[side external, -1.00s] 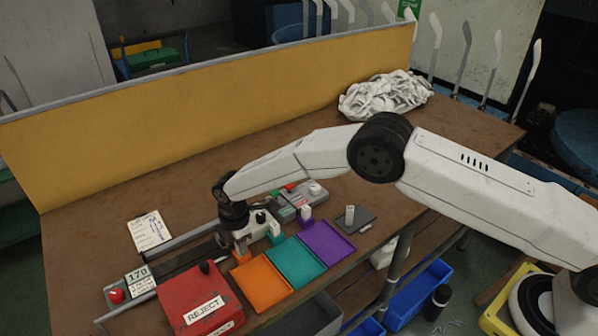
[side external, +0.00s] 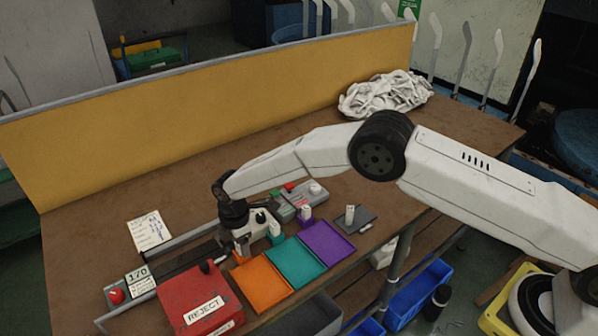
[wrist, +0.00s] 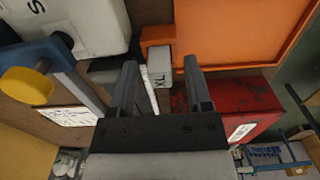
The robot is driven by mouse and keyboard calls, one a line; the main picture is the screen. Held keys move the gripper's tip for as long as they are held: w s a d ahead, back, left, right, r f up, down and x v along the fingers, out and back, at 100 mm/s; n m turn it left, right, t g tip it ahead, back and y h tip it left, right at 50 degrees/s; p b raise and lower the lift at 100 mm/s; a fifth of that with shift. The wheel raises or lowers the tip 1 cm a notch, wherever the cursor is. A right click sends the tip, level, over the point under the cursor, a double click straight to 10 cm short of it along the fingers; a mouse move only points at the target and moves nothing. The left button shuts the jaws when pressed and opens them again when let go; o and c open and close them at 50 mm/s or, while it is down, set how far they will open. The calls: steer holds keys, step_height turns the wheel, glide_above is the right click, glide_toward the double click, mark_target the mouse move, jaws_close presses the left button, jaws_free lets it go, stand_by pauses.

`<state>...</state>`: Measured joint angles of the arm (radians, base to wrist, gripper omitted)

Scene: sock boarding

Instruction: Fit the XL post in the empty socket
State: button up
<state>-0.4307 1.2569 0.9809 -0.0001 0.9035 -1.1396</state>
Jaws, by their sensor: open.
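The XL post (wrist: 160,68) is a pale grey block lettered XL. In the wrist view it stands against the orange socket (wrist: 155,36), between my fingers and a little beyond their tips. My gripper (wrist: 162,72) is open, with a gap to the post on both sides. In the side view my gripper (side external: 242,248) is low at the back corner of the orange tray (side external: 263,283) and hides most of the post and socket there. How deep the post sits in the socket cannot be told.
A teal tray (side external: 296,258) and a purple tray (side external: 328,241) lie to the right, with pale posts behind them. The red reject box (side external: 195,298) is close on the left. A grey plate (side external: 366,218) bears another pale post.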

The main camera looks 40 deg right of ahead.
step_height(320, 180, up, 12)
steer(key=shift+f, duration=0.2)
stand_by(0.4)
stand_by(0.5)
steer(key=s+d+r+m+t, duration=0.1)
steer(key=s+d+r+m, duration=0.3)
steer(key=d, duration=0.4)
steer(key=s+d+r+m, duration=0.2)
steer(key=s+d+m, duration=0.3)
steer(key=d, duration=0.2)
steer(key=s+d+m, duration=0.4)
steer(key=s+d, duration=0.1)
steer(key=s, duration=0.3)
steer(key=s+d+m+t, duration=0.1)
steer(key=s+d+m, duration=0.4)
steer(key=s, duration=0.4)
steer(key=shift+f+t, duration=0.3)
steer(key=shift+f, duration=0.05)
